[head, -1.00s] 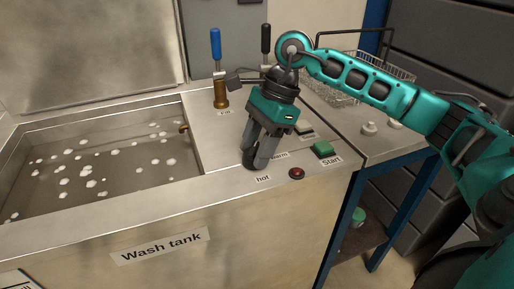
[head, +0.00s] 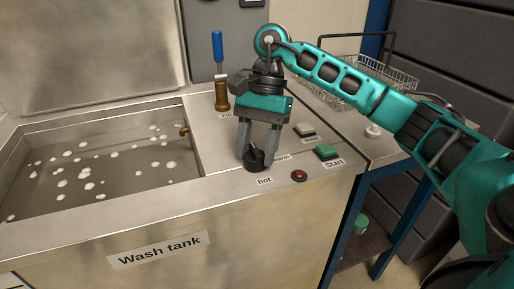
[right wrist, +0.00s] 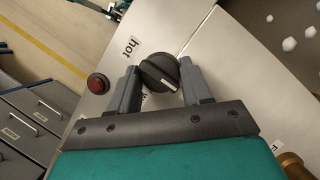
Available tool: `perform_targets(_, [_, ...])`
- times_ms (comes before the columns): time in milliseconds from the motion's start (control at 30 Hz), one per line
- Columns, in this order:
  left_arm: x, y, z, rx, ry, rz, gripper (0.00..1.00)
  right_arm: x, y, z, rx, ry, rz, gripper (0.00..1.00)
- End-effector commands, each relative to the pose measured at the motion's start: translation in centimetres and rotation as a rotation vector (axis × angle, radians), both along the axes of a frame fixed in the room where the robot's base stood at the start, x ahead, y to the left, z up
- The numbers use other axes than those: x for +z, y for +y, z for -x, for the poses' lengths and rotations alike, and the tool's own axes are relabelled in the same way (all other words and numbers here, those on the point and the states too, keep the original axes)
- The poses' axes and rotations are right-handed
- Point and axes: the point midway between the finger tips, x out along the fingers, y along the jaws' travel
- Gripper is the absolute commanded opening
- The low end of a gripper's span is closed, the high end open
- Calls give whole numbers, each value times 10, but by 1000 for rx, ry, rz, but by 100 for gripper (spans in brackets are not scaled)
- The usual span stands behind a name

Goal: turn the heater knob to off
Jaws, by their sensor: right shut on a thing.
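The heater knob (head: 256,161) is a round black dial on the steel top beside the wash tank. My right gripper (head: 255,154) points down with one finger on each side of it, shut on the knob. In the right wrist view the knob (right wrist: 158,72) sits between the two grey fingertips (right wrist: 160,80), and a pale pointer mark shows on its side toward the palm. The "hot" label (head: 264,181) is clear in front of the knob; the "warm" label is partly hidden by a finger. I cannot read an off label. My left gripper is not in view.
A red lamp (head: 299,175) and a green Start button (head: 326,152) are close to the right of the knob. A blue-handled brass valve (head: 221,95) stands behind. The open wash tank (head: 190,150) with foamy water is at the left.

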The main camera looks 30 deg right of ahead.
Motion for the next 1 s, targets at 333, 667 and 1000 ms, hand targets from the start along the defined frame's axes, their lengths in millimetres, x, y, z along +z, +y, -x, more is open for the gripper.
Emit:
perform_targets(333, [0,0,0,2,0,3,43,0,0,0,15,0,1,18])
perform_targets(667, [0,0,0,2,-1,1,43,0,0,0,14,0,0,66])
perform_targets(1000, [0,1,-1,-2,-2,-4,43,1,0,0,12,0,1,73])
